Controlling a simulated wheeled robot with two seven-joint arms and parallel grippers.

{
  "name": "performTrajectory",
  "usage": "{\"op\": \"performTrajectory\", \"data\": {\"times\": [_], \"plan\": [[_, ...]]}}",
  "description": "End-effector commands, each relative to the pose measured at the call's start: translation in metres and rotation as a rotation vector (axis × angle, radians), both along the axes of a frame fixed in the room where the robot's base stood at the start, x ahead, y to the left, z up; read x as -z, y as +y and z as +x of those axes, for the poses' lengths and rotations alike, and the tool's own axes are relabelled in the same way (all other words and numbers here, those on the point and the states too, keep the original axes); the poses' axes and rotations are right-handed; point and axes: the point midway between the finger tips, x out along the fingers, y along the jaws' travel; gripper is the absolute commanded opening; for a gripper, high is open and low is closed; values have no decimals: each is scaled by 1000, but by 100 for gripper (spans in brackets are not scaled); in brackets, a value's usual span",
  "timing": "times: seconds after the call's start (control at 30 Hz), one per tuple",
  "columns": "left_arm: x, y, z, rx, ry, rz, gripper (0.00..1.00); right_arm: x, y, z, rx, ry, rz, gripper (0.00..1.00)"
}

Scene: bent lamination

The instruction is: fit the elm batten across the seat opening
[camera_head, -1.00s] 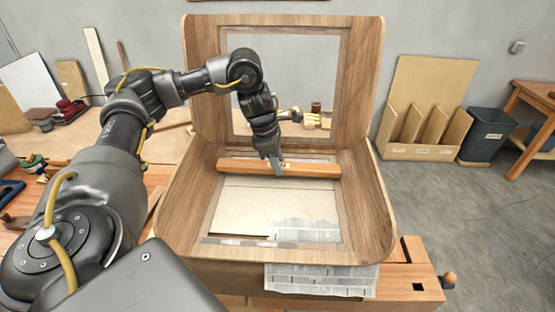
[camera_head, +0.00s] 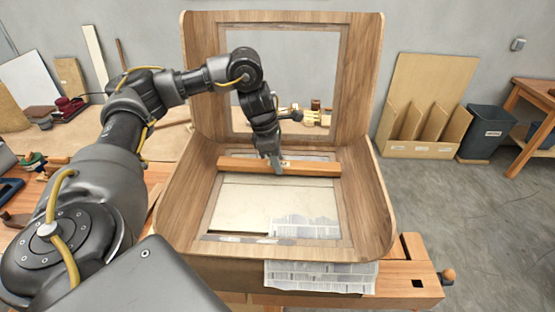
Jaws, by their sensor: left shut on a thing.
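The elm batten (camera_head: 312,169) is an orange-brown wooden bar lying left to right across the rear part of the seat opening (camera_head: 262,208). The opening is a rectangle in the seat of the bent wooden chair shell (camera_head: 178,205), with a board and newspaper showing through it. My left gripper (camera_head: 277,168) points down from above and is shut on the batten near its middle. The batten's ends lie near the left and right sides of the opening. I cannot tell whether its underside touches the seat. My right gripper is not in view.
The upright back (camera_head: 361,80) of the shell, with its own opening, stands behind the batten. The shell rests on a wooden workbench (camera_head: 412,285); newspaper (camera_head: 320,277) hangs at its front. Tools and red clamps lie at left. A dark bin (camera_head: 487,135) and wooden rack stand at right.

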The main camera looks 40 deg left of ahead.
Motion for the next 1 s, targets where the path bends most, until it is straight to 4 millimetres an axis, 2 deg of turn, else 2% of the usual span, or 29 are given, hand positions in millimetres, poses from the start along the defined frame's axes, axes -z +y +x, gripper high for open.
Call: {"op": "performTrajectory", "data": {"times": [1.0], "plan": [[8, 0, 0, 0, -1, 0, 8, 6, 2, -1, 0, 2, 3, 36]]}}
